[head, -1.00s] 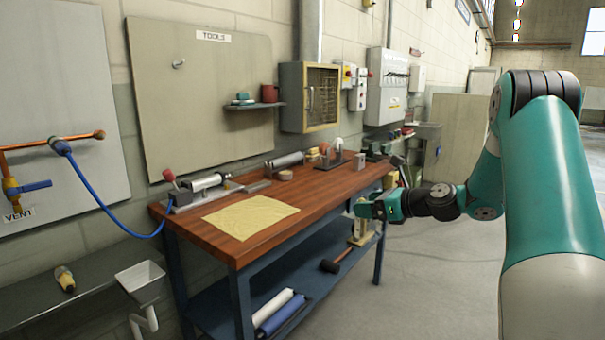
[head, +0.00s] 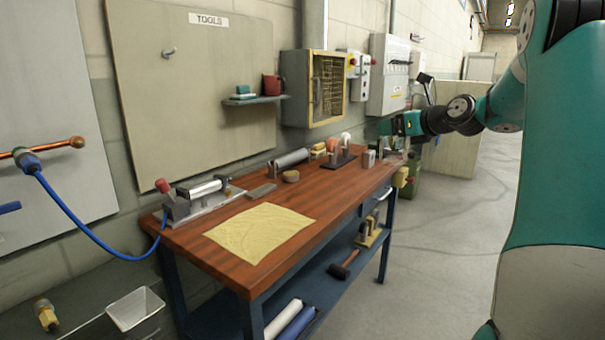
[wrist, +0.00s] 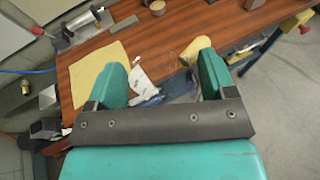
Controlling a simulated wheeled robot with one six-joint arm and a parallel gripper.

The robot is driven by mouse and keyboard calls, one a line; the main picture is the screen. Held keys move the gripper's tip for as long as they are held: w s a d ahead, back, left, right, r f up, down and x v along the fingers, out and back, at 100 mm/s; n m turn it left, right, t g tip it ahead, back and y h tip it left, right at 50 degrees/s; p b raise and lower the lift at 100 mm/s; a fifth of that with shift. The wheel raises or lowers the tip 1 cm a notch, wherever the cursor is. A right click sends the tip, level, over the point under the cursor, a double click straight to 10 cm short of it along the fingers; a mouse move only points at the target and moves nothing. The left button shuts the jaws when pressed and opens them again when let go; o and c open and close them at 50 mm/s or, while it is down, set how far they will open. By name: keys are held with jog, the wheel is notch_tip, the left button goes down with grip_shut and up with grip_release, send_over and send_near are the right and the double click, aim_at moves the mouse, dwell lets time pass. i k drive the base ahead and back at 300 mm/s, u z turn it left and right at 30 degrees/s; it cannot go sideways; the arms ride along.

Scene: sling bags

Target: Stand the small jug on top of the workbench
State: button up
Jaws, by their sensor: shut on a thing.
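My gripper (head: 386,127) is raised near the far right end of the workbench (head: 225,262) in the head view. In the wrist view, its two teal fingers (wrist: 164,72) stand apart with a clear, see-through thing between them. I take this thing to be the small jug (wrist: 172,68); only faint outlines and bent colours show, so its tilt is unclear. In the head view I cannot make it out. The wooden bench top also shows behind the fingers in the wrist view (wrist: 160,37).
A yellow cloth (head: 258,232) covers the near part of the bench top. A clamp-like tool (head: 195,198), a tape roll (head: 291,176) and a black stand (head: 339,160) line its back. A red mug (head: 272,84) sits on the wall shelf. Bare wood lies right of the cloth.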

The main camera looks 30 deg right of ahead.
aim_at(324, 190)
jog(key=i, duration=1)
